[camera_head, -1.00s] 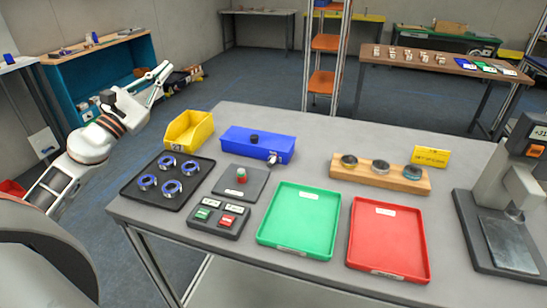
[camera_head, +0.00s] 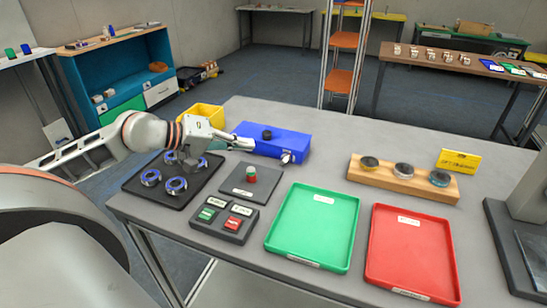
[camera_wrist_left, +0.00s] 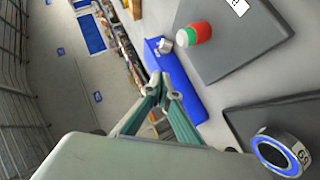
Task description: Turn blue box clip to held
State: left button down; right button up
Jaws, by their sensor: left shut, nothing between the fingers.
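The blue box (camera_head: 282,139) stands on the grey table with a dark round knob (camera_head: 267,134) on top. A small silver clip (camera_head: 287,157) sits at the right end of its front face; it also shows in the left wrist view (camera_wrist_left: 165,45). My left gripper (camera_head: 246,142) is shut and empty, with its fingertips just in front of the box's left end. In the left wrist view the left gripper (camera_wrist_left: 161,86) points at the blue box (camera_wrist_left: 184,92); whether it touches cannot be told. My right gripper is not in view.
A black tray (camera_head: 136,185) with blue-ringed parts lies under my left arm. A yellow bin (camera_head: 208,113) stands behind.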

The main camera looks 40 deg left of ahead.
aim_at(284, 156)
pick_arm(q)
jog(key=b+x, duration=0.1)
jog(key=x, duration=0.2)
jog(key=shift+w+f, duration=0.1)
jog(key=shift+f, duration=0.05)
jog(key=shift+w+d+f, duration=0.1)
jog(key=shift+w+d, duration=0.05)
jog(key=shift+w, duration=0.15)
jog(key=shift+w+d+f+b, duration=0.3)
jog(key=shift+w+b, duration=0.15)
jog(key=shift+w, duration=0.1)
jog(key=shift+w+d+f, duration=0.15)
jog(key=shift+d+f, duration=0.05)
jog(key=shift+d, duration=0.05)
jog(key=shift+w+d+f, duration=0.1)
jog(key=shift+d+f, duration=0.3)
jog(key=shift+d, duration=0.2)
jog(key=shift+w+d+f, duration=0.1)
jog(key=shift+d+f, duration=0.3)
jog(key=shift+d, duration=0.25)
jog(key=shift+d+f, duration=0.1)
jog(key=shift+d, duration=0.05)
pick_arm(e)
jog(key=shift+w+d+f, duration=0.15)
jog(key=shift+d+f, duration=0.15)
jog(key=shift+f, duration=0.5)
